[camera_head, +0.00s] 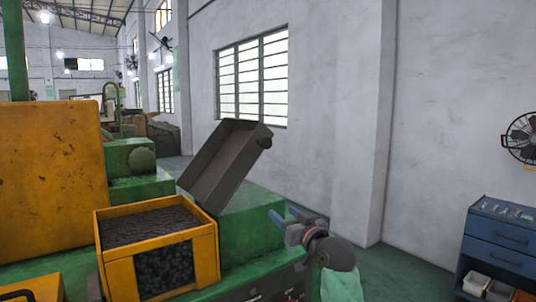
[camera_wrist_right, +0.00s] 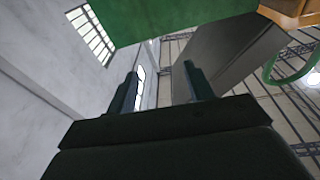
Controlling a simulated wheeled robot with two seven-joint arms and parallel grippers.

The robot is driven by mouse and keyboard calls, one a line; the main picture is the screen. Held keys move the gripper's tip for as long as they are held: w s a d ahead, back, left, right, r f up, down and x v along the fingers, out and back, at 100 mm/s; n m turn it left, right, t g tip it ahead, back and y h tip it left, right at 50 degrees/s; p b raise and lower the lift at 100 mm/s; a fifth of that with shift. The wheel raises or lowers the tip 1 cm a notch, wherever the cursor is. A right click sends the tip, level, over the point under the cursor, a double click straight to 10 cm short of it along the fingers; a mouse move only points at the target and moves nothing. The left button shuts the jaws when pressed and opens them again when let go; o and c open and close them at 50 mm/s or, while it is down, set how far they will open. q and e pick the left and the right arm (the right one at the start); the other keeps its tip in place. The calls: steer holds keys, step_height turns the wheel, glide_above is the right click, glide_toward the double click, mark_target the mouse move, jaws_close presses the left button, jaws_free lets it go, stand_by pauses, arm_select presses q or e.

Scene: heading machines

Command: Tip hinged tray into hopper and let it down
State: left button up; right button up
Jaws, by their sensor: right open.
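The grey hinged tray (camera_head: 222,160) stands steeply tilted in the head view, its right end raised and its low end toward the hopper. Its inside looks empty. A dark knob (camera_head: 264,142) sits near its upper right end. The orange hopper (camera_head: 206,262) is below and left of the tray, filled with small dark pieces (camera_head: 150,224). My right gripper (camera_head: 282,211) is open and empty, below and right of the tray, apart from it. In the right wrist view the gripper (camera_wrist_right: 161,72) has spread fingers, with the tray (camera_wrist_right: 225,45) beyond them to the right. My left gripper is not visible.
The green machine body (camera_head: 240,228) lies between the tray and my right gripper. A large orange panel (camera_head: 50,180) stands at left. A blue drawer cabinet (camera_head: 500,238) and a wall fan (camera_head: 522,138) are at far right. Open floor lies before the wall.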

mark_target(268, 145)
steer(key=s+a+r+n+t+y, duration=0.1)
steer(key=s+r+n+t+y, duration=0.15)
steer(key=r, duration=1.35)
steer(key=shift+m+g+y, duration=0.25)
steer(key=shift+m+g, duration=0.1)
steer(key=p+x, duration=0.1)
steer(key=x, duration=0.1)
steer(key=p+x, duration=0.1)
steer(key=x, duration=0.1)
steer(key=p+x, duration=0.1)
steer(key=x, duration=0.1)
steer(key=shift+s+a+r+p, duration=0.1)
steer(key=shift+a+r+p, duration=0.2)
steer(key=shift+r+p, duration=0.05)
steer(key=shift+w+a, duration=0.35)
steer(key=shift+w, duration=0.05)
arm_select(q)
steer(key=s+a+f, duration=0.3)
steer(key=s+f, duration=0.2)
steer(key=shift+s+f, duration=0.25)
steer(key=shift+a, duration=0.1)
